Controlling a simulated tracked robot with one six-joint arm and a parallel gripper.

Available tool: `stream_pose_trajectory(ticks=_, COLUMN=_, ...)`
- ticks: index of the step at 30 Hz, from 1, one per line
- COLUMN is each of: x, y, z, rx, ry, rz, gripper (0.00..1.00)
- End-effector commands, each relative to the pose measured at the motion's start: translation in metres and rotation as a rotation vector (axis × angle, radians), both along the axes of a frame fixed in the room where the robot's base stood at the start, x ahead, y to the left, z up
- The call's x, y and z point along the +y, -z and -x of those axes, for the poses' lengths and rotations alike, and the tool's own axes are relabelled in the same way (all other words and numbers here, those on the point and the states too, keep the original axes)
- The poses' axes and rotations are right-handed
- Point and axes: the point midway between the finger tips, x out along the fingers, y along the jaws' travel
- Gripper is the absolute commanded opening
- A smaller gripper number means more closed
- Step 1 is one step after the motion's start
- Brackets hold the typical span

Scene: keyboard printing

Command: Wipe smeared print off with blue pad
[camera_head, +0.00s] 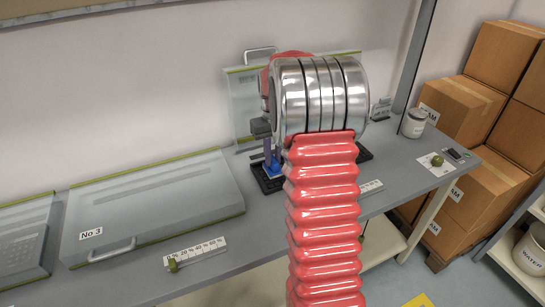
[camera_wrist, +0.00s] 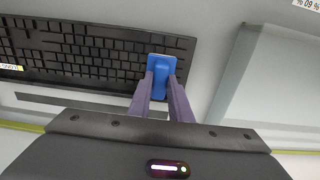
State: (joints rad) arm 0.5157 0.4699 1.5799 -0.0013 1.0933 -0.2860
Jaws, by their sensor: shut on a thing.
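A blue pad (camera_wrist: 158,66) is held between the two fingers of my gripper (camera_wrist: 160,80) in the wrist view. The pad sits over the right part of a black keyboard (camera_wrist: 95,48). I cannot tell whether it touches the keys. In the head view the blue pad (camera_head: 272,169) shows at the tip of my gripper (camera_head: 270,158), above the keyboard (camera_head: 268,184). My red arm and silver wrist joint hide most of the keyboard there. No smeared print can be made out on the visible keys.
A clear-lidded box marked No 3 (camera_head: 150,205) stands left, with a raised lid (camera_head: 245,95) behind the keyboard. A slider scale (camera_head: 195,253) lies at the bench front. A grey jar (camera_head: 413,123) and a white plate with a green knob (camera_head: 436,162) stand right.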

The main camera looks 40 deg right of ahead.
Motion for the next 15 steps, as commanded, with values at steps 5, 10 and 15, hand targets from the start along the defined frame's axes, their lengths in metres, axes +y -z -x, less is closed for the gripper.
stream_pose_trajectory(ticks=5, x=0.012, y=0.001, z=-0.001, rx=0.001, ry=-0.003, rz=-0.001, gripper=0.00)
stream_pose_trajectory(ticks=10, x=0.023, y=0.000, z=-0.002, rx=0.001, ry=-0.005, rz=-0.001, gripper=0.00)
stream_pose_trajectory(ticks=15, x=0.039, y=0.000, z=-0.003, rx=0.002, ry=-0.006, rz=-0.001, gripper=0.00)
